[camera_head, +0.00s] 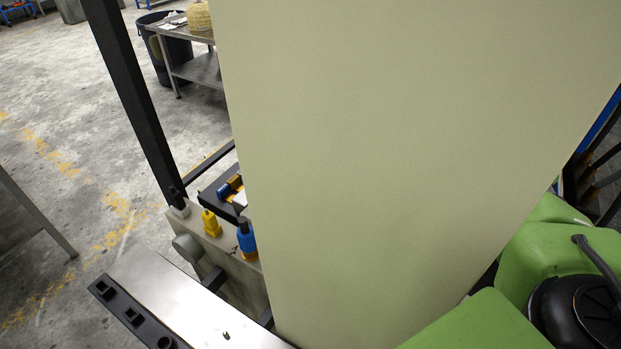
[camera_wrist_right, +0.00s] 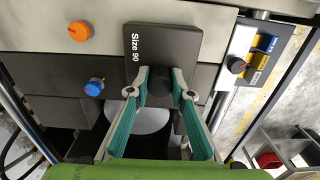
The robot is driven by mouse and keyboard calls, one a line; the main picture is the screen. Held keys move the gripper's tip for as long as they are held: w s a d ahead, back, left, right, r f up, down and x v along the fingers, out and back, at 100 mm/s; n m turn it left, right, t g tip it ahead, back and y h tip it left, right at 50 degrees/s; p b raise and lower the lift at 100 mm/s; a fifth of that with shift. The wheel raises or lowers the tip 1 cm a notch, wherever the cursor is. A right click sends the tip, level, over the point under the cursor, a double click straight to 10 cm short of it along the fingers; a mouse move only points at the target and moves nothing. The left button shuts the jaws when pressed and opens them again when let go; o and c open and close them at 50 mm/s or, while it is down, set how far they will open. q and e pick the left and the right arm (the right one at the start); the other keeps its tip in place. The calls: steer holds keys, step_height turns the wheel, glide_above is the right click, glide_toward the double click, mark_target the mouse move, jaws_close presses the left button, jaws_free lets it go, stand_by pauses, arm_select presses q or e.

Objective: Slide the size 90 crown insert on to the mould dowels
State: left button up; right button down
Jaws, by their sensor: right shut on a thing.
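The size 90 crown insert (camera_wrist_right: 185,38) is a dark grey plate marked "Size 90" in the right wrist view. A dark round knob (camera_wrist_right: 160,84) stands on its near face. My right gripper (camera_wrist_right: 160,78) has its two teal-padded fingers closed around this knob. The plate appears in front of the grey and dark face of the press. I cannot tell whether it touches the press. I cannot make out the mould dowels; the plate may hide them. In the head view a large pale panel covers the middle, and neither gripper shows there.
An orange knob (camera_wrist_right: 79,31) and a blue knob (camera_wrist_right: 94,87) stick out left of the insert. A pale disc (camera_wrist_right: 152,116) lies below. In the head view, a steel-topped bench (camera_head: 175,295) stands at lower left.

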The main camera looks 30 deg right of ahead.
steer(key=c, duration=1.7)
jaws_free()
step_height(320, 180, up, 12)
steer(key=shift+f, duration=0.1)
